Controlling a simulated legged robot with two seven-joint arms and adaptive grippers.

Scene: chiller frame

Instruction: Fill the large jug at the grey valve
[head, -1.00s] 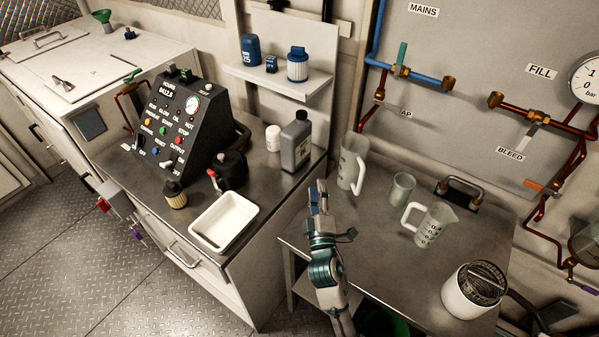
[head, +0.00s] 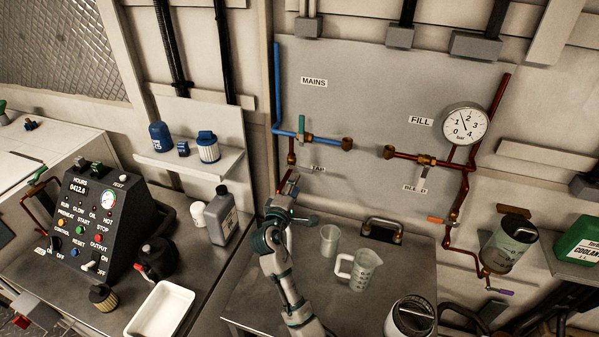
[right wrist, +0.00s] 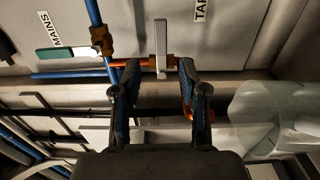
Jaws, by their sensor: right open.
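My right gripper (head: 287,190) is raised in front of the tap pipe below the TAP label; it also shows in the right wrist view (right wrist: 158,72). It is open and empty. The tap valve's grey lever (right wrist: 161,48) shows between its fingertips in that view; contact cannot be told. The measuring jug (head: 362,270) and a clear beaker (head: 330,240) stand on the metal bench (head: 255,285). My left gripper is out of view.
The teal-handled mains valve (head: 302,127) on the blue pipe is close beside the tap. A second grey lever (head: 424,178) hangs by the BLEED label. A white canister (head: 409,317) stands at the bench's front right. A grey bottle (head: 223,215) stands left of my arm.

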